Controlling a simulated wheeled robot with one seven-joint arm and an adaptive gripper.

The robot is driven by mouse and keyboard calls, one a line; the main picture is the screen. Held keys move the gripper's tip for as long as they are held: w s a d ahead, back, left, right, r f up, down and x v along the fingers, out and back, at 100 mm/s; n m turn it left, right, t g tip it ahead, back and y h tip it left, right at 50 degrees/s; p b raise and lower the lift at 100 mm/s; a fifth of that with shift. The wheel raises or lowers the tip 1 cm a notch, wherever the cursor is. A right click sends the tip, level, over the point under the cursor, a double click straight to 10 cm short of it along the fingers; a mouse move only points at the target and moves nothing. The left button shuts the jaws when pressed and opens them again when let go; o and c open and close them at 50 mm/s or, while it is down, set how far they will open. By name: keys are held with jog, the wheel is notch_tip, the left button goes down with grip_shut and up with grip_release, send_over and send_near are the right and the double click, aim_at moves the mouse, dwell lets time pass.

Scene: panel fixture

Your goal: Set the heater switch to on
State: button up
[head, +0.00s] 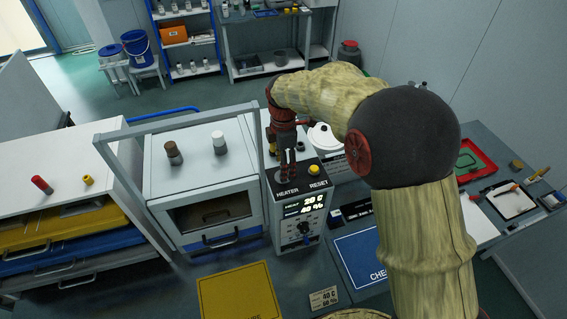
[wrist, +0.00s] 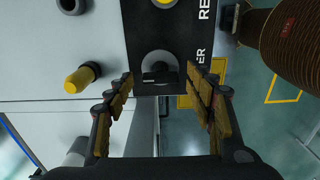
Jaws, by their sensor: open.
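The heater switch (wrist: 160,66) is a small lever on a pale round base, set in a black panel (wrist: 148,20) beside the lettering ending in "ER". My gripper (wrist: 159,76) is open, with one finger on each side of the switch and nothing held. In the head view my gripper (head: 285,160) points down over the panel top, just above the HEATER label. The switch is mostly hidden there by the fingers. I cannot tell which way the lever is thrown, or whether a finger touches it. The control box's display (head: 305,205) reads 20 C and 40 %.
A yellow reset button (head: 314,169) stands right of the switch. A dial (head: 303,228) is on the box's front. A white cabinet (head: 200,185) with a grey frame stands close at left. A yellow knob (wrist: 80,78) rises near the left finger.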

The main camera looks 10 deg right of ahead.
jog(key=c, duration=0.3)
jog(key=c, duration=0.9)
